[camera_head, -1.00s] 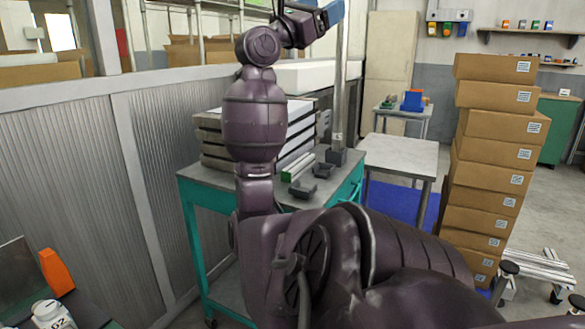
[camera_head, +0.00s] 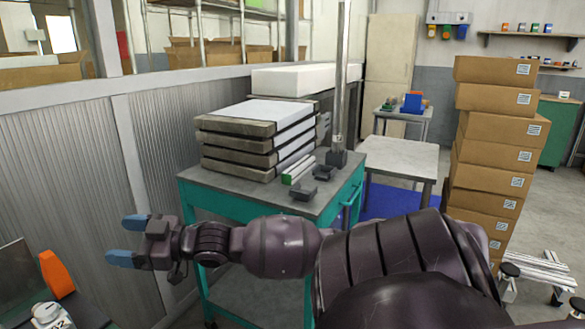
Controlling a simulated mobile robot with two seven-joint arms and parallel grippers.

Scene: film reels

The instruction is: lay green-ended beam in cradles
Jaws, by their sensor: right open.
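The green-ended beam (camera_head: 299,170) lies on the top of a teal cart (camera_head: 230,205), beside a stack of grey slabs. Its green end points toward me. Two dark cradles (camera_head: 303,194) and (camera_head: 324,172) stand to the right of the beam, apart from it, and look empty. My right gripper (camera_head: 127,239) has blue fingertips spread apart, with nothing between them. It is left of the cart, well away from the beam, and points left. My left gripper is not in view.
Grey slabs (camera_head: 242,156) are stacked on the cart's left part. A metal post (camera_head: 341,110) stands behind the cradles. A side table (camera_head: 402,153) and tall carton stack (camera_head: 495,150) are to the right. A corrugated wall (camera_head: 60,165) is at left.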

